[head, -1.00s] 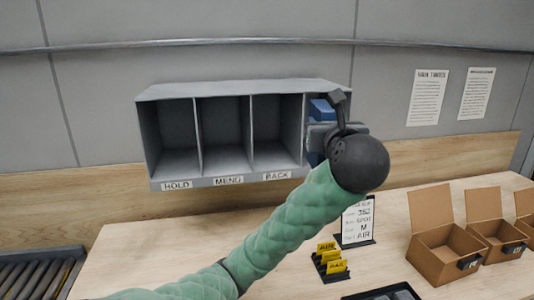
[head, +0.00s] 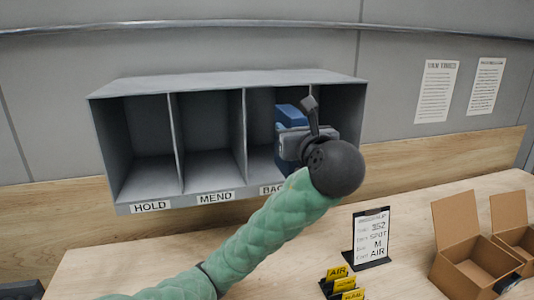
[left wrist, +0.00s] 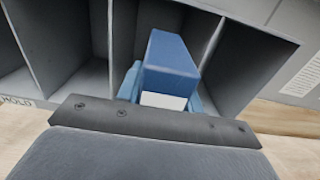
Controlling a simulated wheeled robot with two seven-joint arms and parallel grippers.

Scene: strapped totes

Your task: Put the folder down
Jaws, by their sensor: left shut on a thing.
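A blue folder (head: 291,116) is held upright in my left gripper (head: 294,143), which is shut on it. The folder is at the mouth of the grey shelf unit (head: 230,80), in front of the right part of the BACK compartment. In the left wrist view the folder (left wrist: 168,55) stands between the dividers of the third compartment. I cannot tell how deep it reaches inside. My gripper and forearm hide part of the BACK label and the fourth compartment's label. My right gripper is not in view.
The HOLD and MEND compartments look empty. On the wooden table (head: 110,270) stand a sign holder (head: 371,238), yellow tags (head: 344,284) and open cardboard boxes (head: 465,250). Two notices hang on the wall.

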